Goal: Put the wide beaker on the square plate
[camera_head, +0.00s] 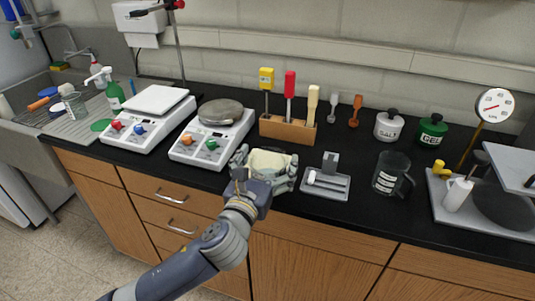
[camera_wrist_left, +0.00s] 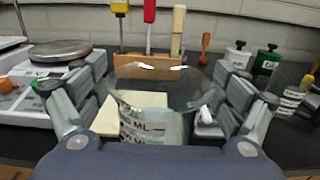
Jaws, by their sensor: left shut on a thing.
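The wide beaker (camera_wrist_left: 155,100) is clear, with dark volume marks on its front. It is upright between the fingers of my left gripper (camera_head: 268,172). That gripper is shut on it, with a finger on each side. In the head view the fingers and wrist hide much of the beaker; I cannot tell whether its base touches the counter. The square plate (camera_head: 155,99) is the white, empty top of the left hot plate unit, at the back left of my gripper. My right gripper is not in view.
A second unit with a round grey plate (camera_head: 221,111) stands between. A cream square (camera_wrist_left: 105,118) shows behind the beaker. A tool rack (camera_head: 287,131) stands behind; a small grey tray (camera_head: 326,194) and a dark-handled jug (camera_head: 391,174) are to the right. The sink is far left.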

